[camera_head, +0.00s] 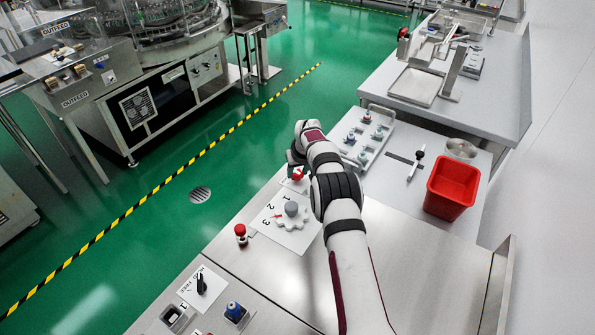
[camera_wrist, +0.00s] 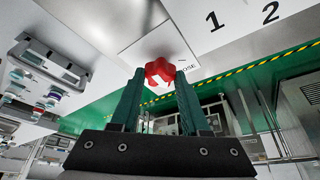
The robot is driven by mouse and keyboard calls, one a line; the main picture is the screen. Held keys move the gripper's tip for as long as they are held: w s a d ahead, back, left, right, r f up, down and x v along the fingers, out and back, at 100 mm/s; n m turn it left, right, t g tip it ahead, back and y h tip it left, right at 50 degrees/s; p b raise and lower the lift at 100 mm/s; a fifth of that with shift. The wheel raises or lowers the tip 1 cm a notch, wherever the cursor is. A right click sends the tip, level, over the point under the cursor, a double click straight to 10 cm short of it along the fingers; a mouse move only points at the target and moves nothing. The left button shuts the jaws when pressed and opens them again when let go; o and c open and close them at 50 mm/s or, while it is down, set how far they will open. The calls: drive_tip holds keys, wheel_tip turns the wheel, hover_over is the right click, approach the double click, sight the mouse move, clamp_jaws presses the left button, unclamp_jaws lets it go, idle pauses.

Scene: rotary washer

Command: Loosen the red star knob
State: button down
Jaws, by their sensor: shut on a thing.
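The red star knob (camera_wrist: 160,72) sits on a white plate (camera_wrist: 150,45) with partly visible lettering ending in "OSE". In the wrist view my gripper (camera_wrist: 158,80) has its two dark green fingers on either side of the knob, shut on it. In the head view the red knob (camera_head: 297,174) shows just below my gripper (camera_head: 294,161), partly hidden by the wrist. The fingertips themselves are hard to make out in the head view.
A grey knob on a notched white disc (camera_head: 291,217) and a red-topped button (camera_head: 241,234) stand nearby. A tray of several small fittings (camera_head: 362,135) lies beyond my wrist. A red bin (camera_head: 451,188) is at the right. Bare steel top (camera_head: 420,260) lies right of my arm.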

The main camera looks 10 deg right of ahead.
drive_tip(key=n+y, duration=0.1)
drive_tip(key=n, duration=0.3)
drive_tip(key=shift+d, duration=0.15)
drive_tip(key=shift+n+g+y, duration=0.3)
drive_tip(key=shift+n+y, duration=0.1)
drive_tip(key=shift+n, duration=0.5)
drive_tip(key=shift+c, duration=1.9)
unclamp_jaws()
drive_tip(key=v, duration=1.5)
drive_tip(key=shift+d+r, duration=0.25)
drive_tip(key=shift+r, duration=0.15)
